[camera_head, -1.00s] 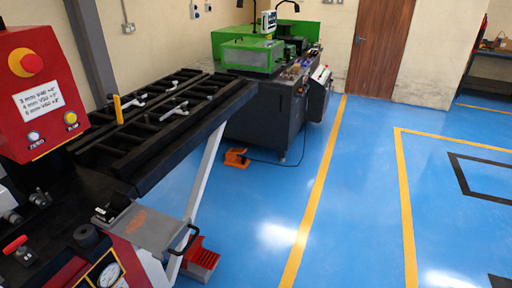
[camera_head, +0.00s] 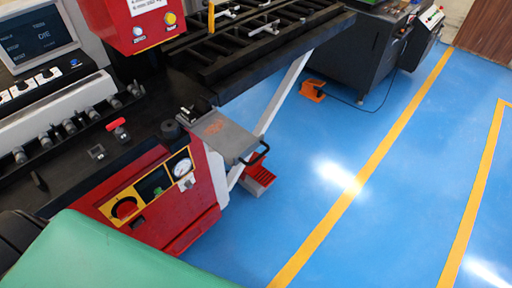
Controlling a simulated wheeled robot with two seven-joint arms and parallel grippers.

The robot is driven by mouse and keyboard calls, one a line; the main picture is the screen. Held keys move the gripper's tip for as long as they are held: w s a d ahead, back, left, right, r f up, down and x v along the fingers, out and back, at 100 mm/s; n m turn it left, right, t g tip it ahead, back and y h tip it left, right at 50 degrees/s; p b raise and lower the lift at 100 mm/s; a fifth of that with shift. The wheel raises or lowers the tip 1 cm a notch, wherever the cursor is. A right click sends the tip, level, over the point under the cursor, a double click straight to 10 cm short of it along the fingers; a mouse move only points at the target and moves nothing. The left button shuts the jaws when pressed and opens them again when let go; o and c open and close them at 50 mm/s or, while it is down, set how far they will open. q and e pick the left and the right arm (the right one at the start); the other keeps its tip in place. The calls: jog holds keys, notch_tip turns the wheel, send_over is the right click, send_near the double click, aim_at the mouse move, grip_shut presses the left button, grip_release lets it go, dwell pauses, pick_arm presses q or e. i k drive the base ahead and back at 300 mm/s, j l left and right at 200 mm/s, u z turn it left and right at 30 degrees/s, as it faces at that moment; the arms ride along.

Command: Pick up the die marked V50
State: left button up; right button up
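I cannot make out a die marked V50 in this view. Several white blocks with dark notch-like shapes (camera_head: 20,92) stand at the left edge below the screen; I cannot tell whether they are dies or read any marking. Neither my left nor my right gripper is in view. The red machine (camera_head: 190,225) fills the left side, with a black bed (camera_head: 65,175) on top. A red control box (camera_head: 135,42) at the top carries a white label, partly cut off.
A screen (camera_head: 37,38) stands at top left. A row of grey fittings (camera_head: 70,127) lines the bed. A green surface (camera_head: 110,262) covers the lower left. A grey plate (camera_head: 225,135) juts from the machine. Orange (camera_head: 312,91) and red (camera_head: 260,173) pedals stand on open blue floor (camera_head: 330,150).

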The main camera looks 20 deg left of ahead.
aim_at(202, 107)
jog(key=i+u, duration=0.1)
jog(key=u, duration=0.3)
jog(key=l+u, duration=0.15)
jog(key=u, duration=0.2)
jog(key=i+l+u, duration=0.1)
jog(key=u, duration=0.3)
jog(key=l+u, duration=0.15)
jog(key=u, duration=0.2)
jog(key=i, duration=0.05)
